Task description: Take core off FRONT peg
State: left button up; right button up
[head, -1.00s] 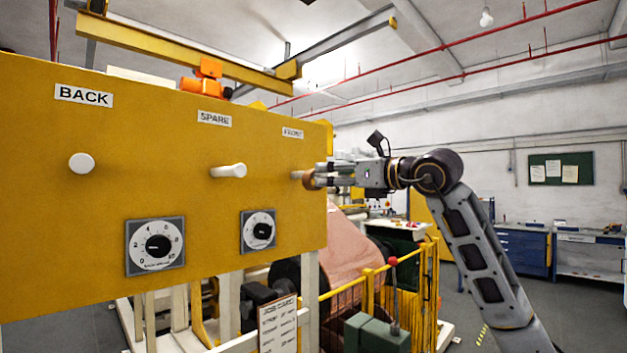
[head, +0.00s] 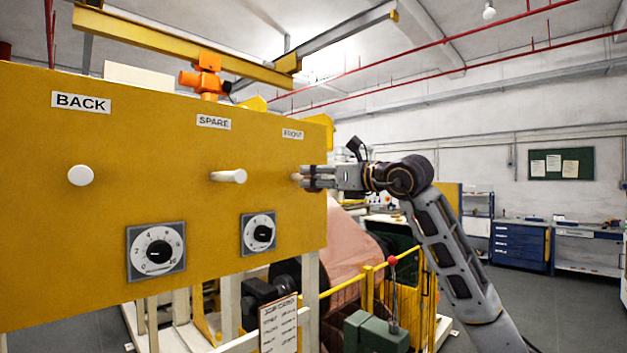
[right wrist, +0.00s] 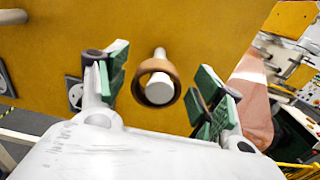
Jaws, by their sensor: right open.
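The brown ring-shaped core (right wrist: 143,70) hangs around the white FRONT peg (right wrist: 159,94) in the right wrist view. The peg's round end shows through the ring. In the head view the FRONT peg (head: 295,177) sticks out below the FRONT label (head: 292,134), and the core cannot be made out behind my fingers. My right gripper (head: 306,177) is at the peg. In the right wrist view, the green finger pads of that gripper (right wrist: 163,80) stand apart on both sides of the core, with gaps visible. My left gripper is not in view.
The yellow panel (head: 150,200) carries an empty SPARE peg (head: 229,176), an empty BACK peg (head: 81,175) and two dials below. A copper roll (head: 352,250) and a yellow railing (head: 350,291) stand below and behind my right arm. Open floor lies at right.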

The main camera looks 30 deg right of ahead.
dwell(0.4)
jog(key=c, duration=0.6)
jog(key=shift+c, duration=0.2)
jog(key=shift+r, duration=0.3)
